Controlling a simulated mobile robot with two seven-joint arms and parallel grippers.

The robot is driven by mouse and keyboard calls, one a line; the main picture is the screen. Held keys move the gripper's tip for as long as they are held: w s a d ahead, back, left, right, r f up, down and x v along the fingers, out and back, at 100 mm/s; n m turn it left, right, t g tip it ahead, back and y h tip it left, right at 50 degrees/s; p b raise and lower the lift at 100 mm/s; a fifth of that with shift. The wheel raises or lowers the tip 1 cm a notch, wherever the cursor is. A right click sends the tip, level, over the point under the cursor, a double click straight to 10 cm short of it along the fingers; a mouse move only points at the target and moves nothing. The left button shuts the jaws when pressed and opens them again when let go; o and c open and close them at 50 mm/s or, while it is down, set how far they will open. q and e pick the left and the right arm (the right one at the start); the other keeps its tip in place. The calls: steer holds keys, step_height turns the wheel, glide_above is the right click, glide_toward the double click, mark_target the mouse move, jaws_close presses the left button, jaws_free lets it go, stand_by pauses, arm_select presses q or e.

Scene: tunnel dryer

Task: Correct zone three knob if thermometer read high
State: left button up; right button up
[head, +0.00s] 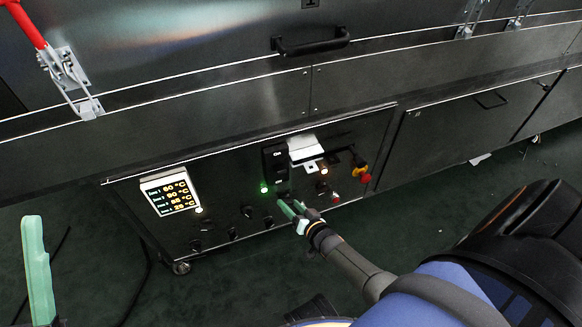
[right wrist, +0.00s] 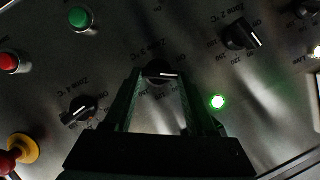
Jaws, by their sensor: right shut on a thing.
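My right gripper (head: 290,208) is at the control panel (head: 345,165). In the right wrist view, my right gripper (right wrist: 159,76) has its fingers either side of the zone three knob (right wrist: 158,71) and is shut on it. The knob's white pointer line points right in that view. The head view hides this knob behind the gripper. The lit temperature display (head: 172,192) appears to read zone 1 60, zone 2 90, zone 3 95 and zone 4 25 °C, in small digits. One green finger of my left gripper (head: 38,270) shows at the far left, away from the panel.
In the right wrist view, the zone two knob (right wrist: 240,36) and zone four knob (right wrist: 82,108) flank the held one. A green lamp (right wrist: 217,102), green button (right wrist: 80,18), red button (right wrist: 9,62) and red-yellow emergency stop (right wrist: 18,153) are close by. Dark floor lies before the panel.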

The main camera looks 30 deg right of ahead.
steer(key=o, duration=1.4)
steer(key=shift+c, duration=0.2)
arm_select(q)
steer(key=shift+r, duration=0.1)
step_height(320, 180, up, 6)
steer(key=p, duration=0.6)
steer(key=shift+a+m, duration=0.35)
steer(key=shift+m, duration=0.05)
arm_select(e)
steer(key=v, duration=1.2)
steer(key=shift+s, duration=0.3)
arm_select(q)
steer(key=shift+s+r+t, duration=0.1)
steer(key=shift+t, duration=0.2)
arm_select(e)
steer(key=shift+w+r, duration=0.1)
steer(key=shift+r, duration=0.05)
